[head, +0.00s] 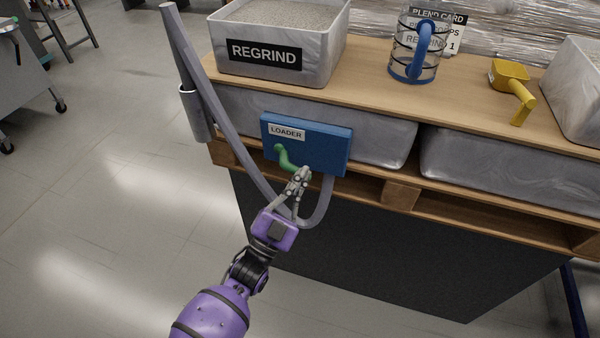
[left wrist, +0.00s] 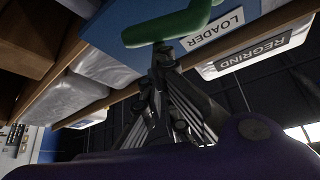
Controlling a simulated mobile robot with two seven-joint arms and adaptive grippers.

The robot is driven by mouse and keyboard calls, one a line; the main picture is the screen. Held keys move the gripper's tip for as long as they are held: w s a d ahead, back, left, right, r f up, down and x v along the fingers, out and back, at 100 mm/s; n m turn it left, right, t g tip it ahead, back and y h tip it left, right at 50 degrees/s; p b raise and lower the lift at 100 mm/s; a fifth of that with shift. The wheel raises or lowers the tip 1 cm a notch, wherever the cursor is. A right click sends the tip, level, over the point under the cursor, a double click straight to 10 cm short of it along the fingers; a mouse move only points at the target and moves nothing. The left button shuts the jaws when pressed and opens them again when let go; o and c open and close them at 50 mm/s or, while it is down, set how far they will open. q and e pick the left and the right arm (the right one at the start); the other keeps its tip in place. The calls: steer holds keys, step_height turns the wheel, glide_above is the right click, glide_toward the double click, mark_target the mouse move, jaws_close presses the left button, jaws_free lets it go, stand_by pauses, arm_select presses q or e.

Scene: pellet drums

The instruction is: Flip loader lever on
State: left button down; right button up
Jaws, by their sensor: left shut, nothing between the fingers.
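The blue loader box (head: 322,148) with a white LOADER label hangs on the front of the bench. Its green lever (head: 283,157) sticks out from the box's lower part, with its upper end bent up to the left. My left gripper (head: 304,173) is shut and empty, its fingertips at the lever's lower right end. In the left wrist view the green lever (left wrist: 170,24) lies just past the fingertips (left wrist: 163,50), against the blue box (left wrist: 118,25). I cannot tell whether they touch. My right gripper is not in view.
A grey hose (head: 222,118) runs down beside the box and loops under it. Above, the wooden top carries a REGRIND bin (head: 322,68), a clear jug with blue handle (head: 405,60) and a yellow scoop (head: 510,76).

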arm_select(q)
steer(key=a+f+m+g, duration=0.1)
steer(key=f+m+g, duration=0.2)
steer(key=m, duration=0.4)
steer(key=w+a+f+m+g+h, duration=0.1)
steer(key=a+f+m+g, duration=0.1)
steer(key=f+m+g, duration=0.2)
steer(key=m, duration=0.3)
steer(key=shift+a+p, duration=0.3)
steer(key=shift+p, duration=0.05)
steer(key=shift+w+f, duration=0.1)
steer(key=shift+f, duration=0.05)
